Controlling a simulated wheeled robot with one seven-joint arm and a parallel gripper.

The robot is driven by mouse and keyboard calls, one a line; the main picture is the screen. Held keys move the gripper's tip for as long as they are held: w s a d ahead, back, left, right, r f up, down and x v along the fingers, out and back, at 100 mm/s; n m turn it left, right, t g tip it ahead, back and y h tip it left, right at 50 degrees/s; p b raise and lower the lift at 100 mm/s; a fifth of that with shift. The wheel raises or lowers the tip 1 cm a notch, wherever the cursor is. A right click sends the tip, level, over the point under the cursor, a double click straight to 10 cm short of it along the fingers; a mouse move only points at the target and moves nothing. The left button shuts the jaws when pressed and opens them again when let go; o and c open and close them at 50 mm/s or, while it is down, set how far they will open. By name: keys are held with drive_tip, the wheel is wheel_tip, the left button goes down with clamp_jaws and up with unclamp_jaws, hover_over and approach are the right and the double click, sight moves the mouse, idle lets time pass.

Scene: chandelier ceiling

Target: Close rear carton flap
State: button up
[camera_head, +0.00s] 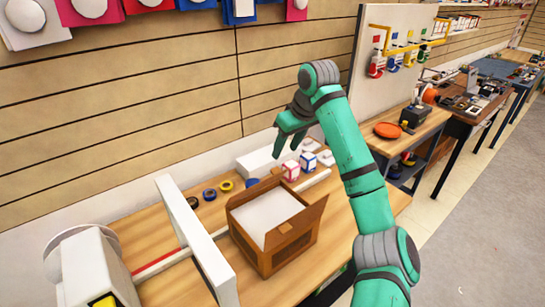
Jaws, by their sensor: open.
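An open brown cardboard carton (262,254) stands on the wooden bench, with a flat white item (265,213) inside it. The rear carton flap (254,189) stands up along the carton's back edge. Another flap (309,217) stands at the right side of the carton. A flap also appears to hang outward over the front, with a dark patch on it. My gripper (285,139) is open and empty, above and behind the carton near the slatted wall, apart from the flaps. Its fingers point down and left.
A white upright frame (192,235) stands close to the carton's left. Tape rolls (209,194) and small red and blue boxes (291,170) sit behind it, near a long white box (262,160). A pegboard panel (395,60) with hanging bottles stands at the right.

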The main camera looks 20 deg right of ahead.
sight(275, 169)
drive_tip(key=x, duration=1.1)
drive_tip(key=shift+r, duration=0.1)
